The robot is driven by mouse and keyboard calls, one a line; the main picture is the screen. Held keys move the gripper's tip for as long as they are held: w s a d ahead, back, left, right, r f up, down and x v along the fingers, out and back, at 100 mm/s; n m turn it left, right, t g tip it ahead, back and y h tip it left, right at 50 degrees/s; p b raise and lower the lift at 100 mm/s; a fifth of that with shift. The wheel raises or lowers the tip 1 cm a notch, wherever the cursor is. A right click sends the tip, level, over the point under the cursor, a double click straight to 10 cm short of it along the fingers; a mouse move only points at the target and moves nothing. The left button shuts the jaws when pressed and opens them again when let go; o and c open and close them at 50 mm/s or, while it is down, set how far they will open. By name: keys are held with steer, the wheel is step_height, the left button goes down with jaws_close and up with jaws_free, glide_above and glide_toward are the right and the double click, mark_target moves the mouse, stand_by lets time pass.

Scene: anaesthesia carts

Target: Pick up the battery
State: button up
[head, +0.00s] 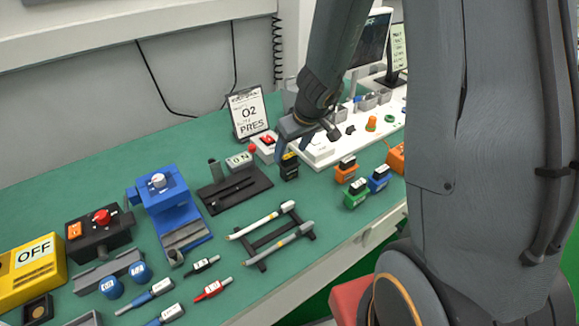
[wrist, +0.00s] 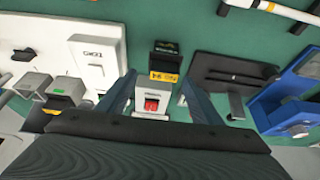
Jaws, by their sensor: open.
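A small black block with a yellow band, which looks like the battery (head: 289,168), stands on the green bench top, just right of a black tray. In the wrist view the battery (wrist: 165,62) is upper centre, beyond my fingertips and roughly in line with the gap between them. My gripper (head: 306,146) is open and empty above the bench, close to the battery in the head view. In the wrist view my gripper (wrist: 158,88) shows both fingers apart, with nothing held. I cannot tell its exact height above the bench.
A white box with a red switch (wrist: 152,103) shows between my fingers. A black tray (head: 234,192) and a white panel (head: 335,140) flank the battery. An O2 PRES sign (head: 249,114) stands behind. Orange, green and blue blocks (head: 378,179) sit to the right. Bare green surface lies in front.

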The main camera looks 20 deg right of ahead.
mark_target(286, 163)
steer(key=shift+x, duration=0.95)
steer(key=shift+w+a+f+b, duration=0.1)
steer(key=shift+a+f+b, duration=0.1)
steer(key=shift+f+b, duration=0.6)
steer(key=shift+w+a+f+b, duration=0.2)
steer(key=shift+f+b, duration=0.25)
steer(key=shift+f, duration=0.7)
steer(key=shift+w+a+f, duration=0.1)
steer(key=shift+w+f, duration=0.15)
steer(key=shift+f, duration=0.35)
steer(key=c, duration=0.8)
